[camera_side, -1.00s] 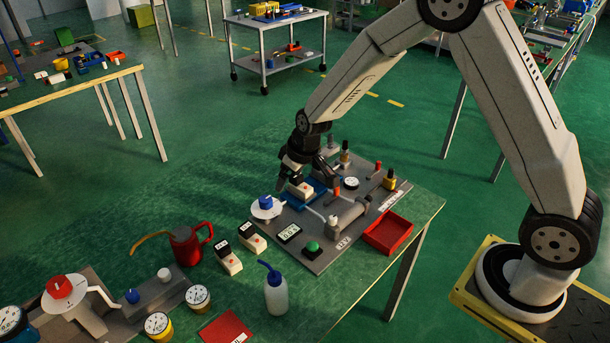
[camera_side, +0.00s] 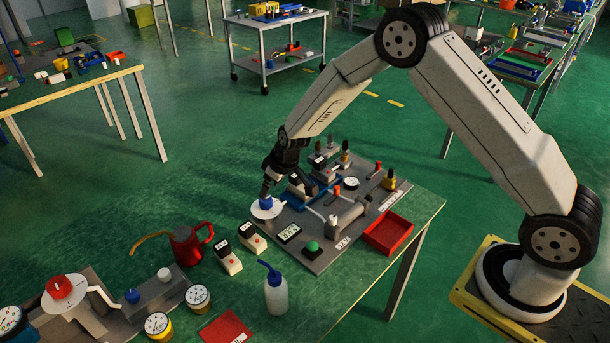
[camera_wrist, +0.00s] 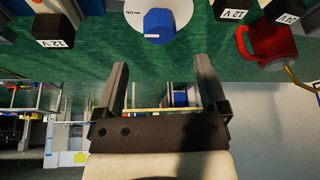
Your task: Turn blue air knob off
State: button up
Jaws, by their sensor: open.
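The blue air knob (camera_side: 266,202) sits on a round white plate (camera_side: 262,212) at the left edge of the grey press board. In the wrist view the blue knob (camera_wrist: 158,25) shows at the top centre, on its white disc with a small "ON" mark. My gripper (camera_side: 267,190) is just above and behind the knob in the side view. In the wrist view its two dark fingers (camera_wrist: 161,70) are spread apart with nothing between them. The knob lies beyond the fingertips, and I see no contact.
Two white-and-black 12 V blocks (camera_side: 240,247) and a red can (camera_side: 187,243) stand left of the board. A blue-capped bottle (camera_side: 275,293) stands in front. A green button (camera_side: 312,247) and a red tray (camera_side: 388,233) lie to the right. Green bench surface is clear behind the can.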

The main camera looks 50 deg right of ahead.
aim_at(267, 199)
jog(key=shift+x, duration=3.1)
grip_shut()
